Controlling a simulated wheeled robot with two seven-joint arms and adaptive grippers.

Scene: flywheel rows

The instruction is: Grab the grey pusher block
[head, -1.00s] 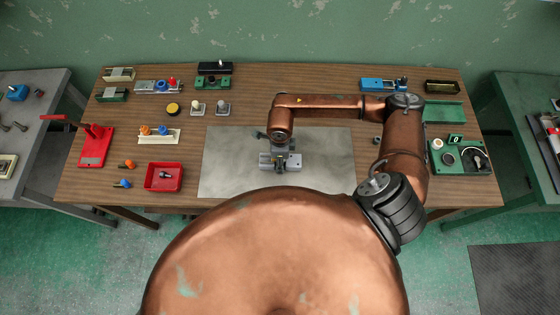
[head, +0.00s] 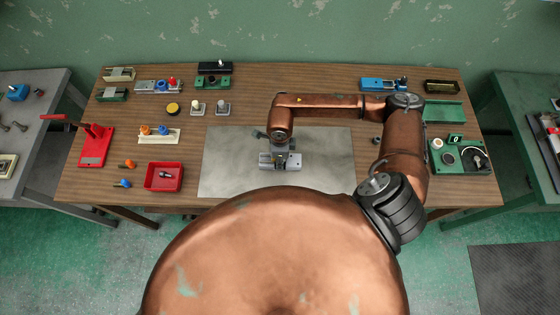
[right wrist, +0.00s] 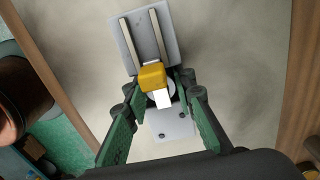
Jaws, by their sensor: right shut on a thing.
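A grey fixture with two parallel rails (right wrist: 129,36) lies on the metal sheet; it also shows in the head view (head: 292,162). At its near end, in the right wrist view, a small block with a yellow top (right wrist: 152,77) and a pale grey-white face sits between my fingers. I take this as the grey pusher block, though its grey body is mostly hidden. My right gripper (right wrist: 158,84) is shut on it, one green finger on each side. In the head view my right arm hides most of the grip. My left gripper is not in view.
The metal sheet (head: 230,160) is clear around the fixture. A red tray (head: 164,177) and a cream rack (head: 159,136) stand to the left. A green unit (head: 460,157) stands to the right. Several small fixtures line the table's back.

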